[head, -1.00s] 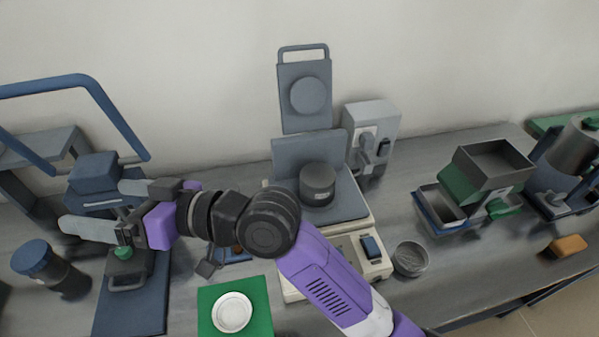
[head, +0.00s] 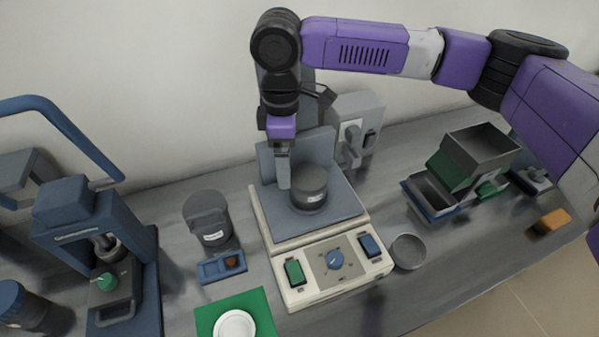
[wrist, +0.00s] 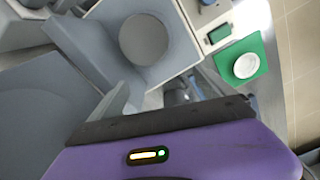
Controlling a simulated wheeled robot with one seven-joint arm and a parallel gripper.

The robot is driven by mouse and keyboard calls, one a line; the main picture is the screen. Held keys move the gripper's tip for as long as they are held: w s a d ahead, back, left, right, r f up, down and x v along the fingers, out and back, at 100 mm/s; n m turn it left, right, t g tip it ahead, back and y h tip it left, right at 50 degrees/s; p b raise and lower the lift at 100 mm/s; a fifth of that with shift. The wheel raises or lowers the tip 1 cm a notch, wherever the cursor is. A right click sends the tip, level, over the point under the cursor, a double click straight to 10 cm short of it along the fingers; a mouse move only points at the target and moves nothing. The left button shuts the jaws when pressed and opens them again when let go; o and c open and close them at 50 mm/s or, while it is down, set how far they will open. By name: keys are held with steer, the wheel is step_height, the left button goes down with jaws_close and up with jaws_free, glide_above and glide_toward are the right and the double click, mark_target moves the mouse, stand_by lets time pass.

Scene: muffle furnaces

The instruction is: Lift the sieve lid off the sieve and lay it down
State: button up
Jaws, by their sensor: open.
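The sieve (head: 309,198) is a dark round drum with a pale label. It stands upright on the grey plate of the cream machine. Its lid (head: 309,176) is a flat grey disc on top, and it shows from above in the wrist view (wrist: 144,39). My gripper (head: 283,181) points down just left of the sieve, its tips near lid height. It is open and empty, seen nearly edge-on in the head view. It appears apart from the lid.
The cream machine (head: 330,287) has an upright grey back panel close behind my gripper. A grey dish (head: 408,252) is to its right, a dark jar (head: 208,220) to its left. A green mat (head: 262,307) with a white dish lies in front. Bare bench shows right of the machine.

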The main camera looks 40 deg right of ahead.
steer(key=g+h, duration=0.1)
glide_toward(309, 176)
steer(key=shift+d+f, duration=0.2)
steer(key=shift+f, duration=0.3)
steer(key=shift+s+d+f+p, duration=0.15)
steer(key=shift+f+p, duration=0.35)
steer(key=shift+f, duration=1.4)
steer(key=shift+s+f+p, duration=0.2)
steer(key=shift+f+p, duration=0.25)
steer(key=shift+f, duration=1.4)
steer(key=c, duration=1.2)
steer(key=shift+r, duration=0.1)
step_height(309, 176, up, 20)
steer(key=shift+f+b, duration=0.1)
steer(key=shift+b, duration=1.1)
